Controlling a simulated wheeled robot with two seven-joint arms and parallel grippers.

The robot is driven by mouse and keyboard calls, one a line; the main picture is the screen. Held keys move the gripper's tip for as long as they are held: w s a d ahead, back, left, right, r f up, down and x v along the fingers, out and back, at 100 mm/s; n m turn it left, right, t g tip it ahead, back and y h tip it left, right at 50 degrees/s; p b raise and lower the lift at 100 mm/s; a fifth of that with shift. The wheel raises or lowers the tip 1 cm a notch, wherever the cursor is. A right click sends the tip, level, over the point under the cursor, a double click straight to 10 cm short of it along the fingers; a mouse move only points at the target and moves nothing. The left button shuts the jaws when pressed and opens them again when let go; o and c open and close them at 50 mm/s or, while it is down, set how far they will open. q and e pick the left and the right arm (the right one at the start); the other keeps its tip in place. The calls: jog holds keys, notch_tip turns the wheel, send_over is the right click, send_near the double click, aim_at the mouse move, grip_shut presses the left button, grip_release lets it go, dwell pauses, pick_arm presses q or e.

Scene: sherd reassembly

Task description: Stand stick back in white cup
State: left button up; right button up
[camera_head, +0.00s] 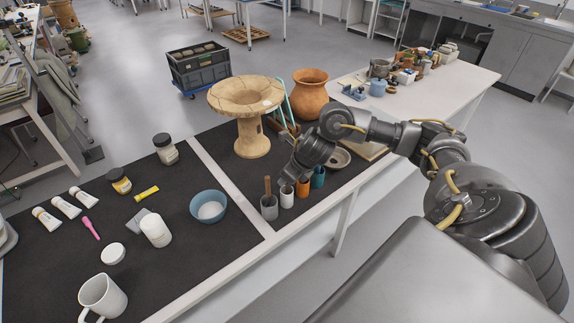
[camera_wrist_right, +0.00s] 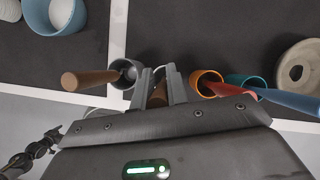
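The white cup (camera_head: 287,197) stands in a row of cups at the mat's front edge, between the grey cup (camera_head: 269,208) and the orange cup (camera_head: 303,189). My right gripper (camera_head: 288,178) is just above the white cup. In the right wrist view, a brown stick (camera_wrist_right: 158,96) fills the gap between the fingers of my right gripper (camera_wrist_right: 160,76), which look shut on it. The white cup (camera_wrist_right: 173,71) is partly hidden behind the fingers there. Whether the stick's lower end is inside it is hidden. My left gripper is not in view.
Another brown stick (camera_wrist_right: 88,78) leans from the grey cup. A red stick (camera_wrist_right: 232,90) and a blue stick (camera_wrist_right: 290,101) lean from the orange and teal cups. A blue bowl (camera_head: 208,207) and a stone-like pedestal (camera_head: 252,138) stand nearby.

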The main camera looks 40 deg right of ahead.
jog(key=o, duration=0.5)
jog(key=shift+c, duration=0.2)
jog(key=v, duration=1)
jog(key=shift+s+r, duration=0.15)
jog(key=shift+r, duration=0.2)
